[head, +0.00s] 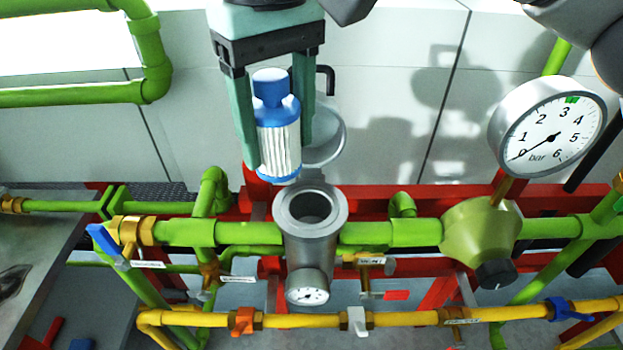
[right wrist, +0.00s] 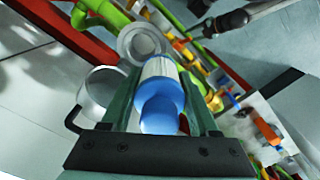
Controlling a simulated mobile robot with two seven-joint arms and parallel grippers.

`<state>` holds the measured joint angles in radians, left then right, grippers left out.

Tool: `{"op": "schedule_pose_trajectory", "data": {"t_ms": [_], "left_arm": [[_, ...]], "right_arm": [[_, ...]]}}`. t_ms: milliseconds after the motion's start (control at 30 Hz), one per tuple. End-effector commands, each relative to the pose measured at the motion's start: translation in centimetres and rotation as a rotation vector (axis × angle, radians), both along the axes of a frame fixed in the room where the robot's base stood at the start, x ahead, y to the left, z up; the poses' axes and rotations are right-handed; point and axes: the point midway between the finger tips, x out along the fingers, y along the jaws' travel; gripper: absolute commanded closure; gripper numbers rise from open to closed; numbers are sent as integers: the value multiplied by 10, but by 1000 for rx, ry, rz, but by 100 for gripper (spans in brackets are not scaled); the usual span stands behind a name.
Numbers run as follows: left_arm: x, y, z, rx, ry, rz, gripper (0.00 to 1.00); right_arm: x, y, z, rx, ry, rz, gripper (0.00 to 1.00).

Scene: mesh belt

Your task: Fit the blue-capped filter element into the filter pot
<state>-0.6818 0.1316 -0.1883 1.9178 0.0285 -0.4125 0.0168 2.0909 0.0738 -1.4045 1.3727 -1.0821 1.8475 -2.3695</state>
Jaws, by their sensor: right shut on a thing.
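The filter element (head: 279,145) is a white pleated cylinder with a blue cap on top and a blue lower end. My right gripper (head: 278,150) is shut on it and holds it roughly upright. The filter pot (head: 334,213) is a grey metal cylinder with an open, empty-looking mouth. In the head view the element hangs above and slightly left of that mouth, apart from it. The right wrist view shows the blue cap (right wrist: 160,113) between the fingers, with the pot (right wrist: 123,43) beyond the element's lower end. My left gripper is not in view.
A grey round lid (head: 334,138) with a dark handle stands open behind the pot. Green pipes (head: 270,233) run to both sides, with a pressure gauge (head: 547,130) at right. A yellow pipe (head: 400,317) with valves runs in front. A red frame (head: 450,197) lies behind.

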Motion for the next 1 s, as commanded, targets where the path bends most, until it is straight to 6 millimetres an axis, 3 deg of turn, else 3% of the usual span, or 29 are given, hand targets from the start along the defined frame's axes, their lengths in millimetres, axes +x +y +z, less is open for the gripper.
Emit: {"op": "schedule_pose_trajectory", "data": {"t_ms": [33,200,467,633,1000], "left_arm": [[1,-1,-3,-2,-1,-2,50],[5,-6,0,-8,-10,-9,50],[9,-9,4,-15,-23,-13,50],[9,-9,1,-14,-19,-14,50],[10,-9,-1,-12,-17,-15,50]], "right_arm": [[4,-8,-13,-2,2,-1,100],[13,-23,-33,-1,0,0,100],[19,-34,-48,-1,0,-1,100],[19,-33,-74,-1,1,1,100],[19,-33,-80,0,0,0,100]]}}
